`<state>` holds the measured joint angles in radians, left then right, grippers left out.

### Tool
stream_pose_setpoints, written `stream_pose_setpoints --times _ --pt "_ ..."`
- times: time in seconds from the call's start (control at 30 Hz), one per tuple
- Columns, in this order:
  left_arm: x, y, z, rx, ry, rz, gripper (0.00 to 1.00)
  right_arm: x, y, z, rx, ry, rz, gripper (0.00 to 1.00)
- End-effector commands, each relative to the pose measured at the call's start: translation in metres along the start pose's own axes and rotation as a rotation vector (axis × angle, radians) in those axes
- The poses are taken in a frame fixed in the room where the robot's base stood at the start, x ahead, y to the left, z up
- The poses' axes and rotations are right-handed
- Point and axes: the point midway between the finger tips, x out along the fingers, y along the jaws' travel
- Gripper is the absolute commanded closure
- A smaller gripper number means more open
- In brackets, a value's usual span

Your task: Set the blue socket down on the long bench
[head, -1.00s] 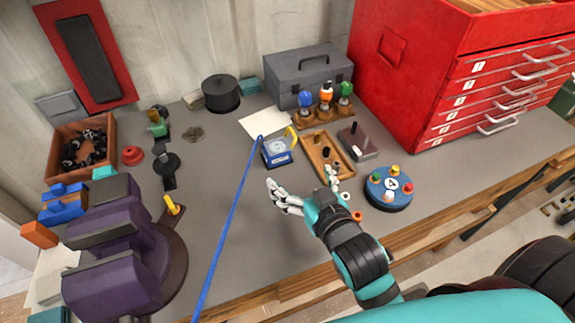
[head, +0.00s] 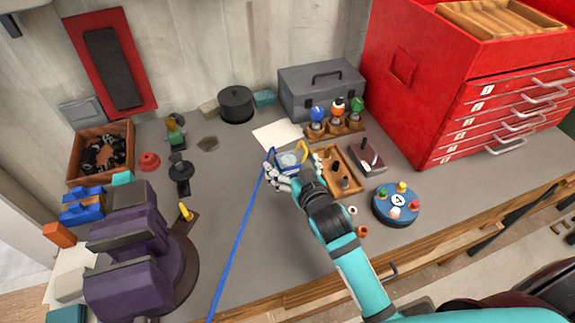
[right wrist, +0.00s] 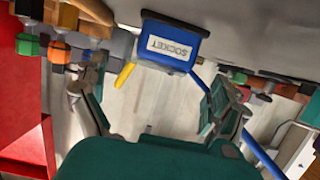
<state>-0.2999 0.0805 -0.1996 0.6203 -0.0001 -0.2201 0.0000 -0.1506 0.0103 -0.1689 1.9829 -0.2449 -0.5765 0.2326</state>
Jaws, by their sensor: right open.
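The blue socket (head: 291,158) is a blue box with a pale round face, a yellow lid or handle and a blue cable. It stands on the grey top of the long bench (head: 240,200), in front of a white sheet. In the right wrist view the socket (right wrist: 172,43) shows its label "SOCKET" at the top middle. My right gripper (head: 288,180) is at the socket's near side in the head view. In the right wrist view its open fingers (right wrist: 160,105) are spread on either side below the socket. Whether they touch it is unclear. My left gripper is out of view.
A wooden tray (head: 349,182) and a round blue button box (head: 396,204) stand to the right. Light bulbs on a wooden stand (head: 337,128) and a grey toolbox (head: 321,90) are behind. A purple vise (head: 125,245) stands at left.

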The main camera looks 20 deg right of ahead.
Motion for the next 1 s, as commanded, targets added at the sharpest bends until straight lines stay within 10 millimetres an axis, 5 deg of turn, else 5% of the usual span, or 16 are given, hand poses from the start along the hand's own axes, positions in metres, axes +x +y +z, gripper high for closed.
stream_pose_setpoints --times 0.27,0.57,1.0 --pt "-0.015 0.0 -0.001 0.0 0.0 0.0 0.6 0.036 0.004 -0.001 -0.001 -0.001 0.001 0.02" --pt "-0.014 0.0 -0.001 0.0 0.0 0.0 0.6 0.04 0.004 0.001 -0.001 0.0 0.0 0.02" --pt "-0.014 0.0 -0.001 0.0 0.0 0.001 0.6 0.04 0.004 0.001 -0.001 0.0 0.0 0.59"
